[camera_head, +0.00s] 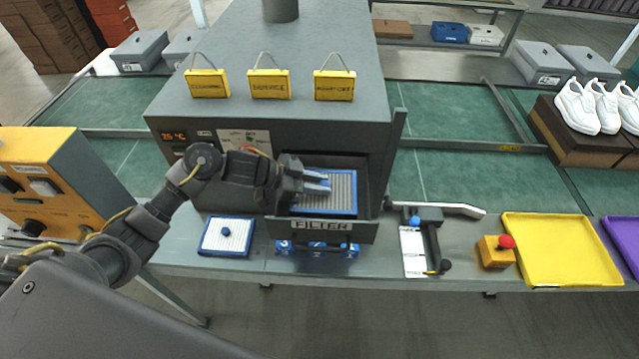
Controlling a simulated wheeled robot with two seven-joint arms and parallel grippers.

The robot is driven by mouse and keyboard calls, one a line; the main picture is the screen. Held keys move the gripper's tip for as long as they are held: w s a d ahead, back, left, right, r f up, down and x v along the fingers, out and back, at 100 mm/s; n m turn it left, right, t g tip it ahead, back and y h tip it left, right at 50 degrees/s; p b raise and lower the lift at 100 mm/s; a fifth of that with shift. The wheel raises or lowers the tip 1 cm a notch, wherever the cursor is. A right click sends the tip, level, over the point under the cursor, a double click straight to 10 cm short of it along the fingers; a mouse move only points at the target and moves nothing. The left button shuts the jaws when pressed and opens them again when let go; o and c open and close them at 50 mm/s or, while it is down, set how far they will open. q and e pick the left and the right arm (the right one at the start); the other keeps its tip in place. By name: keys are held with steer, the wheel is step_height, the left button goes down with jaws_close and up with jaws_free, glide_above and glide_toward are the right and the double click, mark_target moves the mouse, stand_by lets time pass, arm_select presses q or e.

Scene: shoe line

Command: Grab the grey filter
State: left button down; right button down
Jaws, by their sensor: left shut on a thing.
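The grey filter (338,197), a ribbed grey panel in a blue frame, lies in the open drawer (322,231) at the front of the grey machine. My left gripper (322,182) reaches in from the left over the filter and is shut on it. The exact place of the grip is hidden by the fingers. A second filter (212,240), white with a blue frame and a blue knob, lies on the table left of the drawer. My right gripper is not in view.
The grey machine (275,40) with yellow hanging signs stands behind the drawer. Right of it are a clamp-like device (428,235), a yellow box with a red button (496,250) and a yellow tray (562,250). An orange control box (45,180) stands at left.

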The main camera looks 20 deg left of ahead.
arm_select(q)
steer(key=r+p, duration=0.2)
steer(key=s+r+p, duration=0.1)
steer(key=r+p, duration=0.1)
steer(key=p, duration=0.1)
steer(key=shift+s+a+r, duration=0.1)
steer(key=shift+r, duration=0.2)
steer(key=s+r, duration=0.2)
steer(key=s, duration=0.2)
steer(key=s+a+r, duration=0.1)
steer(key=s+r, duration=0.1)
steer(key=s, duration=0.1)
steer(key=s+a+r, duration=0.1)
steer(key=s+r, duration=0.2)
steer(key=s, duration=0.1)
steer(key=shift+s+b, duration=0.3)
steer(key=shift+s+r, duration=0.2)
steer(key=shift+s, duration=0.3)
